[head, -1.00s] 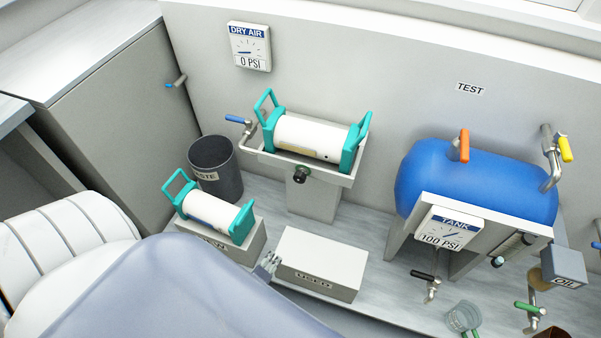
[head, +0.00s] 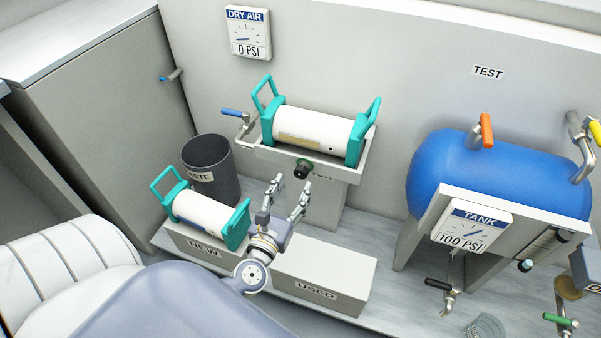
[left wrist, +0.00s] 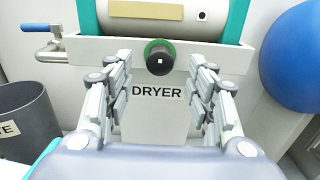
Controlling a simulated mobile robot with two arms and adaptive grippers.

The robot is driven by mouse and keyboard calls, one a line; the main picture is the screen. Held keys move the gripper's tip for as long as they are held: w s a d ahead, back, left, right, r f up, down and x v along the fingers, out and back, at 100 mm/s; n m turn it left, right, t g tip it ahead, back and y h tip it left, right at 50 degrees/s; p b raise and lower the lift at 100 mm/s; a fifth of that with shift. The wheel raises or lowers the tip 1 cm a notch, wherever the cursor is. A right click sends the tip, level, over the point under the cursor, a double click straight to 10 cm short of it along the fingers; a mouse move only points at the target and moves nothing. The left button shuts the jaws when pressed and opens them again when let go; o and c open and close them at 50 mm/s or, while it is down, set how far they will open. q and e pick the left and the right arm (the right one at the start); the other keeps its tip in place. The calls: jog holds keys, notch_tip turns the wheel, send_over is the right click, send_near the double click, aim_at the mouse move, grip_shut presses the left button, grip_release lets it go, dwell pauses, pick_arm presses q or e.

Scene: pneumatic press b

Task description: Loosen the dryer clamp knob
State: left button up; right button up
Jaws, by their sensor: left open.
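The dryer clamp knob (head: 303,168) is black with a green ring behind it, on the front of the grey dryer stand (head: 345,172). It also shows in the left wrist view (left wrist: 159,58), high between the fingers, above the DRYER label (left wrist: 157,93). A white cylinder with teal end handles (head: 315,131) lies in the stand's cradle. My left gripper (head: 286,188) is open and empty, its fingers pointing up toward the knob from just below and in front. In the left wrist view its fingers (left wrist: 160,75) are spread either side of the knob, apart from it. My right gripper is not in view.
A second teal-ended cylinder (head: 200,214) rests on the NEW box (head: 190,246), left of my gripper. The USED box (head: 335,278) is to its right. A waste bin (head: 212,165), dryer valve (head: 234,114) and blue tank (head: 440,180) stand around.

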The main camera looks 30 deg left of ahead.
aim_at(299, 175)
pick_arm(q)
jog(key=x, duration=0.6)
jog(key=shift+w, duration=0.35)
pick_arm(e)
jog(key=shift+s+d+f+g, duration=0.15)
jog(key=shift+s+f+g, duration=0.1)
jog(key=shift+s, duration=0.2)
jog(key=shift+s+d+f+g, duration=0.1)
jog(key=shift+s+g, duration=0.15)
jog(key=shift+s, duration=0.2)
pick_arm(q)
jog(key=c, duration=1.1)
